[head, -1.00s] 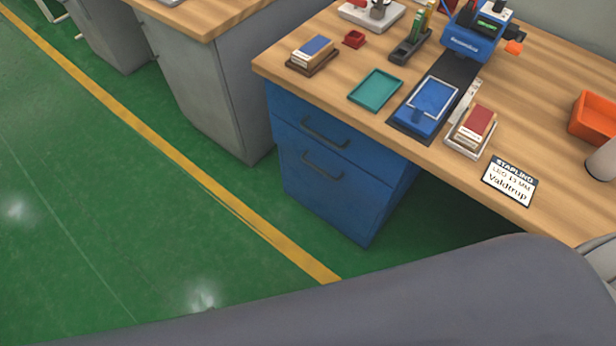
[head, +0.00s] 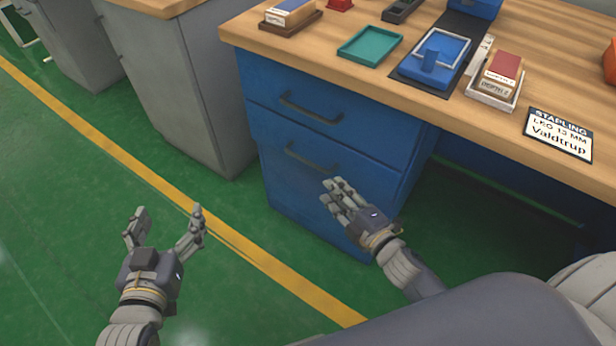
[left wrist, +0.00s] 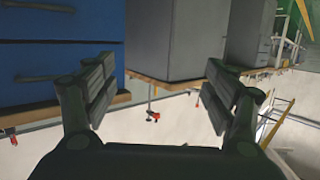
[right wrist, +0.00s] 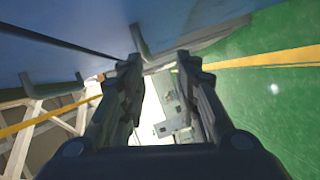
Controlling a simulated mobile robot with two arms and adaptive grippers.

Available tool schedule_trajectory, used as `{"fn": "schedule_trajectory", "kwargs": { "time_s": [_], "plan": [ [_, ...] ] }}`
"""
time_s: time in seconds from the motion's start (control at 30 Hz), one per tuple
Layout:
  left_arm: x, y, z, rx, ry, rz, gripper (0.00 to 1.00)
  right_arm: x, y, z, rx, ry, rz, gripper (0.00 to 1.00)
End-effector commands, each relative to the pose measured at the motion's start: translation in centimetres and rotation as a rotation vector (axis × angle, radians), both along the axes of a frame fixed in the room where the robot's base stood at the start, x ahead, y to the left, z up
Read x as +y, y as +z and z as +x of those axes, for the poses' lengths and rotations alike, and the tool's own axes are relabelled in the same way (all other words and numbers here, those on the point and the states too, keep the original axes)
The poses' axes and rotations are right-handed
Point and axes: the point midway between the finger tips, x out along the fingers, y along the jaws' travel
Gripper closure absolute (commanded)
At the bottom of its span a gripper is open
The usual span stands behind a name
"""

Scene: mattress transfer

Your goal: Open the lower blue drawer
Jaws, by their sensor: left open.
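The lower blue drawer (head: 295,185) is closed in the blue cabinet under the wooden desk. Its dark bar handle (head: 312,160) sits near its top edge. My right gripper (head: 332,191) is in front of this drawer, just below and right of the handle in the head view. Its fingers are partly apart with nothing held. A bar handle (right wrist: 140,42) shows by its left fingertip in the right wrist view; contact cannot be told. My left gripper (head: 168,212) is open and empty over the floor, left of the cabinet. Blue drawer fronts (left wrist: 60,62) show in the left wrist view.
The upper blue drawer (head: 270,95) is closed, with its own bar handle (head: 310,108). The desk (head: 330,72) overhangs the cabinet and carries trays and a stapling sign (head: 560,135). A grey cabinet (head: 180,85) stands to the left. The green floor in front is clear.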

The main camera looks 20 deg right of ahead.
Motion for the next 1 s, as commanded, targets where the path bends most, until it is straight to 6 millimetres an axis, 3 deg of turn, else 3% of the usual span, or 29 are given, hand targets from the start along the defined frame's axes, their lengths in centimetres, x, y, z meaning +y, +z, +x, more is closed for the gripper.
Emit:
{"fn": "schedule_trajectory", "kwargs": {
  "time_s": [0.33,0.8,1.0],
  "plan": [
    [-0.1,3.2,-0.5,-0.094,-0.004,-0.022,0.22,1.1,1.7,1.1,-0.077,0.035,-0.047,0.7],
    [-1.0,8.6,0.0,-0.372,-0.02,-0.094,0.22,2.9,1.1,7.8,-0.076,0.033,-0.046,0.7],
    [-1.1,10.7,-0.3,-0.473,-0.026,-0.121,0.22,3.5,0.8,9.7,-0.073,0.033,-0.045,0.7]
  ]
}}
